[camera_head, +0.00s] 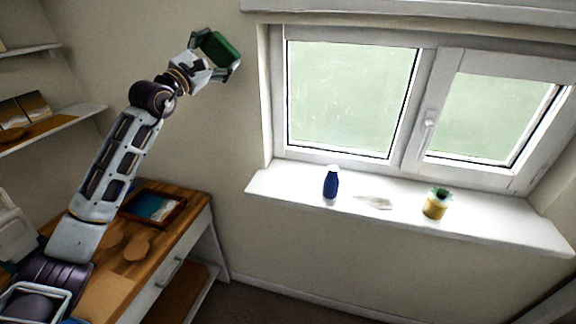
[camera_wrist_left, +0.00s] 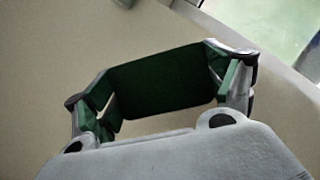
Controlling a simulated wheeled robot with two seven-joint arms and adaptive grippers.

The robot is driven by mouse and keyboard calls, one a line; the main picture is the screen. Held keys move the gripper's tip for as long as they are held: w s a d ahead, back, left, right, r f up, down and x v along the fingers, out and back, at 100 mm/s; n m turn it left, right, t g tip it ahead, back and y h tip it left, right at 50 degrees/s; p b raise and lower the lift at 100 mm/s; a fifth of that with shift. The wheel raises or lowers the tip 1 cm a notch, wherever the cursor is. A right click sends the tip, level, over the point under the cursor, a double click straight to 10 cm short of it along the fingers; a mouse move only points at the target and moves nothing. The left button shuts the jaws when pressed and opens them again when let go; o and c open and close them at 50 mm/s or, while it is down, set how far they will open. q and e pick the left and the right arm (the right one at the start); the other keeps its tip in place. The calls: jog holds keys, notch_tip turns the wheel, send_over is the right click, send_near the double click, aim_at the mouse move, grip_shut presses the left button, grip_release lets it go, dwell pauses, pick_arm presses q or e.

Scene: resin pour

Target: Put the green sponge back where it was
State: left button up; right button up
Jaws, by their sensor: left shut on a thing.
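The green sponge (camera_head: 217,47) is up in front of the bare wall, left of the window. My left gripper (camera_head: 225,60) is shut on it. In the left wrist view the sponge (camera_wrist_left: 165,82) shows as a dark green slab between the two fingers of my left gripper (camera_wrist_left: 163,90), touching nothing else there. My right gripper is in neither view.
The white windowsill (camera_head: 290,185) holds a blue bottle (camera_head: 330,184), a flat whitish thing (camera_head: 375,202) and a yellow pot with a green top (camera_head: 435,206). A wooden desk (camera_head: 180,240) with a framed picture (camera_head: 152,206) stands below my left arm. Shelves (camera_head: 60,126) are at left.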

pick_arm(q)
jog(key=s+a+f+n+t+y, duration=0.1)
jog(key=s+a+f+y, duration=0.15)
jog(key=f, duration=1.05)
jog(key=s+a+f+n+y, duration=0.1)
jog(key=s+f, duration=0.2)
jog(key=f, duration=1.1)
jog(key=s+a+f+n+t+y, duration=0.1)
jog(key=s+a+f+n+y, duration=0.2)
jog(key=s+f, duration=0.6)
jog(key=s+a+f+t+y, duration=0.1)
jog(key=s+a+f+y, duration=0.25)
jog(key=s+f, duration=0.6)
jog(key=shift+n+y, duration=0.3)
jog(key=shift+n, duration=0.2)
jog(key=shift+w+d+f, duration=0.1)
jog(key=shift+w+d, duration=0.25)
jog(key=shift+d, duration=0.25)
jog(key=shift+w+d+f, duration=0.15)
jog(key=shift+w+d, duration=0.2)
jog(key=shift+d, duration=0.3)
jog(key=shift+w+d+f, duration=0.1)
jog(key=shift+w+d, duration=0.25)
jog(key=shift+d, duration=0.25)
jog(key=shift+d, duration=0.3)
jog(key=shift+r, duration=0.1)
